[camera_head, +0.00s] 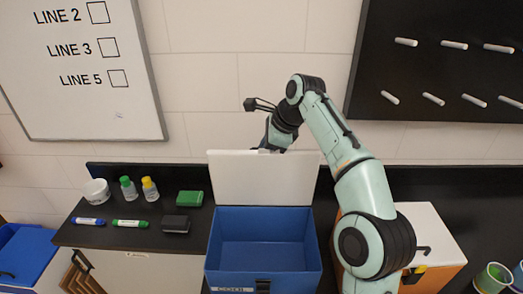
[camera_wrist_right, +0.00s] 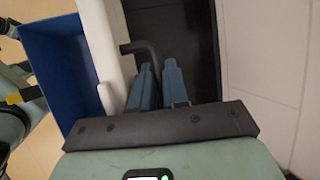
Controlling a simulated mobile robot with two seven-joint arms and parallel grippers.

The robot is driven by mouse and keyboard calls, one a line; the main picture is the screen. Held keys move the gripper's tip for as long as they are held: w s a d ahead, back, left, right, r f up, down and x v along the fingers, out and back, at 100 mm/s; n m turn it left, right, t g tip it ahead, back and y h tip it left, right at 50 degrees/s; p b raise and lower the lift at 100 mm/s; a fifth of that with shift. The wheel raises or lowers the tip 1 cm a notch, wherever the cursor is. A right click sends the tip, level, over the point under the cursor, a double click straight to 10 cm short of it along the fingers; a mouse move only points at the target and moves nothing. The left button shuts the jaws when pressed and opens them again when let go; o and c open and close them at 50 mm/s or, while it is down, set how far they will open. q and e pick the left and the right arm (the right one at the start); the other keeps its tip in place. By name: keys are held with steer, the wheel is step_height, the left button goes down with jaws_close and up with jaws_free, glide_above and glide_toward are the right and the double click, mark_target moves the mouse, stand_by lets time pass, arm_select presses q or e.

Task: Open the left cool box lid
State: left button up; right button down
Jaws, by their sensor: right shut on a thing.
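The left cool box (camera_head: 225,247) is a blue box on the dark counter, open and empty inside. Its white lid (camera_head: 260,178) stands upright at the box's back edge. In the right wrist view, the blue box (camera_wrist_right: 67,65) and the white lid (camera_wrist_right: 103,50) are at the left. My right arm reaches over from the right, and its gripper is mostly hidden behind the lid's top edge in the head view. In the wrist view, my right gripper (camera_wrist_right: 158,78) is shut on the lid's dark bent handle (camera_wrist_right: 142,50). My left gripper is not in view.
An orange box with a white lid (camera_head: 430,222) stands right of the blue box, behind my right arm. Left on the counter are a white jar (camera_head: 97,192), two small bottles, two markers, a green block (camera_head: 190,198) and a black block (camera_head: 176,224). A tiled wall is close behind.

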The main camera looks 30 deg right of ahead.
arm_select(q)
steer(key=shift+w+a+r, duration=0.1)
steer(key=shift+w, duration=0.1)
arm_select(e)
steer(key=shift+w+d+f+g, duration=0.35)
steer(key=shift+w+d+g, duration=0.1)
steer(key=shift+w, duration=0.25)
steer(key=shift+f, duration=0.1)
steer(key=c, duration=1.5)
jaws_free()
steer(key=shift+d, duration=0.1)
steer(key=shift+y, duration=0.3)
